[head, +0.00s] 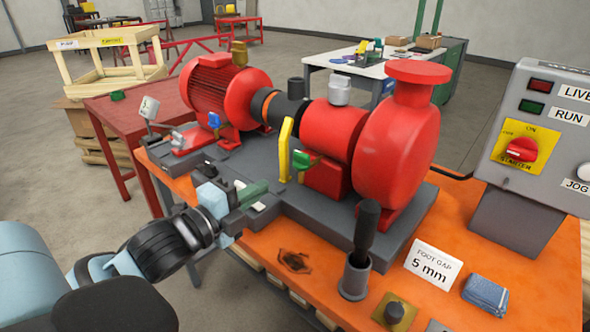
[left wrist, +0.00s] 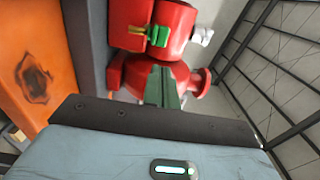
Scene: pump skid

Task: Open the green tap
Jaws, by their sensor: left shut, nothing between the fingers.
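The green tap (head: 302,160) sits on the side of the red pump, beside a yellow upright bar, with a short brass part next to its handle. In the left wrist view the green tap (left wrist: 157,35) shows at the top middle against the red body. My left gripper (head: 258,190) is shut and empty, over the near edge of the grey skid base, to the left of and nearer than the tap, apart from it. Its green fingers (left wrist: 162,88) show together in the left wrist view, pointing toward the pump. My right gripper is not in view.
A blue tap (head: 214,121) is farther left by the red motor (head: 215,88). The yellow bar (head: 284,150) stands close left of the green tap. A black-handled tool (head: 366,228) stands in a holder at the front right. The control box (head: 540,130) is at right.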

